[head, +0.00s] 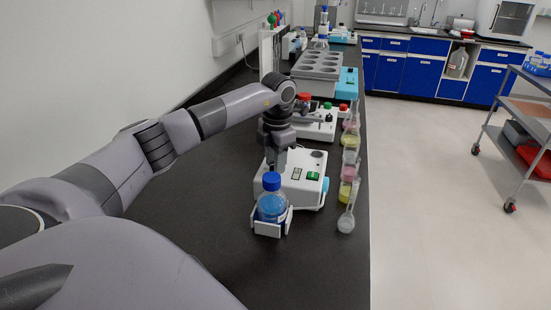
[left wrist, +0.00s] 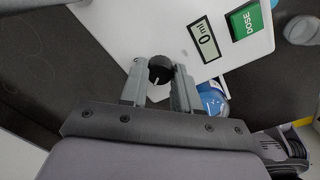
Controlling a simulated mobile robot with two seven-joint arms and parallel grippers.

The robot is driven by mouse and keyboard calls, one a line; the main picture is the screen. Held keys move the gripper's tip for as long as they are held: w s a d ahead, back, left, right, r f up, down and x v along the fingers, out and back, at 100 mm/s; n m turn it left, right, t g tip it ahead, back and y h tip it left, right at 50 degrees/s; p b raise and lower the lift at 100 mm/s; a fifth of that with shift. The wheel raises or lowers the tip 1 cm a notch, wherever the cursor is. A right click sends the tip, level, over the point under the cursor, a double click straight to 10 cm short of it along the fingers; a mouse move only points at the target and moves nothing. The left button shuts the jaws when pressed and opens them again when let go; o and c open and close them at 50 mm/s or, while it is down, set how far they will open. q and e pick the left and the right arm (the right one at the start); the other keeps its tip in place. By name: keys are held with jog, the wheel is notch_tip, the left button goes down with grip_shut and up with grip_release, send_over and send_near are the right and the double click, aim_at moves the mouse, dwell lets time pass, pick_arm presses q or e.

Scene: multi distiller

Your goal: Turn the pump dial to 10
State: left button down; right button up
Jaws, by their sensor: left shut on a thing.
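The pump is a white box (head: 304,190) on the black bench. In the left wrist view its white top (left wrist: 150,25) shows a small display (left wrist: 204,40) reading "0 ml" and a green DOSE button (left wrist: 248,20). The pump dial (left wrist: 160,71) is a black knob with a white pointer mark. My left gripper (left wrist: 160,80) has its fingers on either side of the dial, shut on it. In the head view my left gripper (head: 276,160) is over the pump's left side and the dial is hidden behind it. My right gripper is in neither view.
A blue-capped bottle (head: 271,204) stands in a white holder at the pump's front. Several small flasks (head: 347,190) line the bench's right edge. Another white device with a red knob (head: 318,122) and a grey rack (head: 318,66) stand behind. The bench left of the pump is clear.

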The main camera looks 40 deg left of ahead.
pick_arm(q)
jog(key=m, duration=0.3)
jog(key=shift+r+p, duration=0.1)
jog(key=shift+p, duration=0.25)
jog(key=shift+m, duration=2)
jog(key=c, duration=0.8)
grip_release()
notch_tip(320, 180, up, 7)
jog(key=shift+s+d+r+b, duration=0.1)
jog(key=shift+s+b, duration=0.05)
jog(key=shift+b, duration=0.15)
